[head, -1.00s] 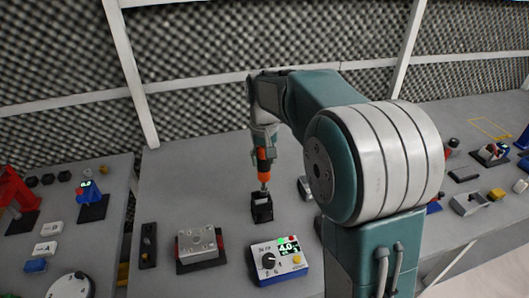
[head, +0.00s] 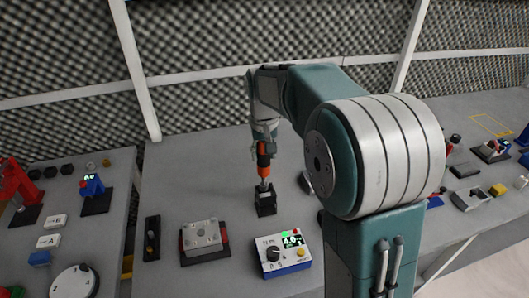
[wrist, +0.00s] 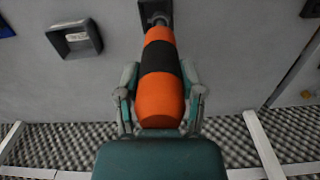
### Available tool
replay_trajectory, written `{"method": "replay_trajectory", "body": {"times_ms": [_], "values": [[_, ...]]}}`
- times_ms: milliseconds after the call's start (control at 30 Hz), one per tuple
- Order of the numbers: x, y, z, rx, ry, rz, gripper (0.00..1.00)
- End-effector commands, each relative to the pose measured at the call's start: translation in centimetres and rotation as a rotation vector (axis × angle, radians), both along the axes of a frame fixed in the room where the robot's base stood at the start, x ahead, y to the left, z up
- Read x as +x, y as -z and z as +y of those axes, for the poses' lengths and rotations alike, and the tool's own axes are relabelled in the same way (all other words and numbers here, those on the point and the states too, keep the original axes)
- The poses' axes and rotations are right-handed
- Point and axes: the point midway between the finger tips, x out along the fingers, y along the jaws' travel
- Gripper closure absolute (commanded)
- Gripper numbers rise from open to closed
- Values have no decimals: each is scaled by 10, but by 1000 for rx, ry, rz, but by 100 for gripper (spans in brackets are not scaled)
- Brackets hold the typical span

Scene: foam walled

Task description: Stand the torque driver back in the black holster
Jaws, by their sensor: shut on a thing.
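The torque driver (head: 264,160) is orange with a black band and a thin metal shank. It hangs nearly upright in my gripper (head: 264,136), shank down. In the wrist view, the fingers of my gripper (wrist: 160,108) are shut on the sides of the orange and black driver (wrist: 160,62). The black holster (head: 265,203) stands on the grey bench directly below the driver. The shank tip meets the holster's top opening; how deep it sits, I cannot tell. The holster also shows at the top edge of the wrist view (wrist: 147,13), partly hidden behind the driver.
A controller box (head: 287,256) with a lit display and a metal block on a red and black base (head: 203,239) stand in front of the holster. A dark tray (wrist: 75,39) lies near it in the wrist view. The bench behind is clear up to the foam wall.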

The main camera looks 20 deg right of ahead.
Motion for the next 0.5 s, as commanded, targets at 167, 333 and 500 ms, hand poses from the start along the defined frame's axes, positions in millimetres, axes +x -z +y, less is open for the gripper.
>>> {"method": "replay_trajectory", "body": {"times_ms": [167,333,500], "values": [[0,-1,-2,1,1,-1,100],[0,-1,-4,0,1,-1,100],[0,-1,-6,0,1,-1,100]]}}
